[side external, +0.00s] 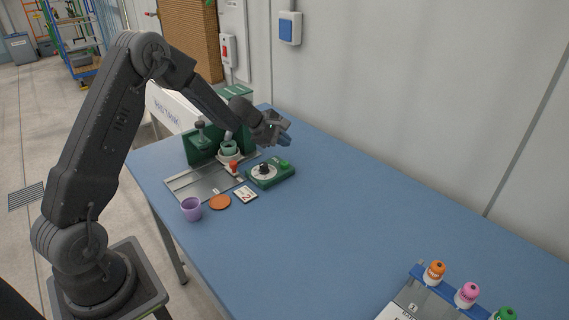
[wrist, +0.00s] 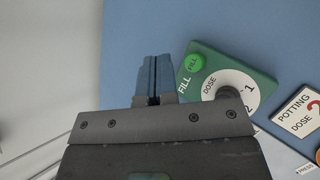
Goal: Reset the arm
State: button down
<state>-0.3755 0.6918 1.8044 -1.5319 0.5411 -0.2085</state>
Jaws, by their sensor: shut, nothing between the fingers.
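My gripper (side external: 284,139) is shut and empty. It hangs in the air above the back part of the blue table (side external: 330,215), near the green dosing box. In the wrist view its blue fingers (wrist: 151,75) are pressed together, with the table beneath them. The green dosing box (side external: 284,176) has a green FILL button (side external: 284,163) and a dose dial with a black knob (side external: 264,168). In the wrist view the box's FILL button (wrist: 194,62) is just right of my fingertips, and the dial (wrist: 232,92) is partly covered by my gripper.
A green dispenser (side external: 196,147) stands on a grey plate (side external: 196,184) behind the box. A purple cup (side external: 191,209), an orange disc (side external: 220,201) and a "potting dose 2" card (side external: 246,194) lie near the left edge. A rack (side external: 419,277) of capped bottles stands front right. The table's middle is clear.

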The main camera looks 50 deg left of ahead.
dwell(0.3)
jog(key=s+d+r+m+g+h, duration=0.1)
jog(key=s+d+r+m+g, duration=0.1)
jog(key=s+d+r+m, duration=1.3)
jog(key=s+d+r+m+y, duration=0.2)
jog(key=s+m+y, duration=0.2)
jog(key=s, duration=1.6)
jog(key=m, duration=0.3)
jog(key=shift+s+r+g+y, duration=0.15)
jog(key=shift+s+g+y, duration=0.15)
jog(key=shift+g+y, duration=0.1)
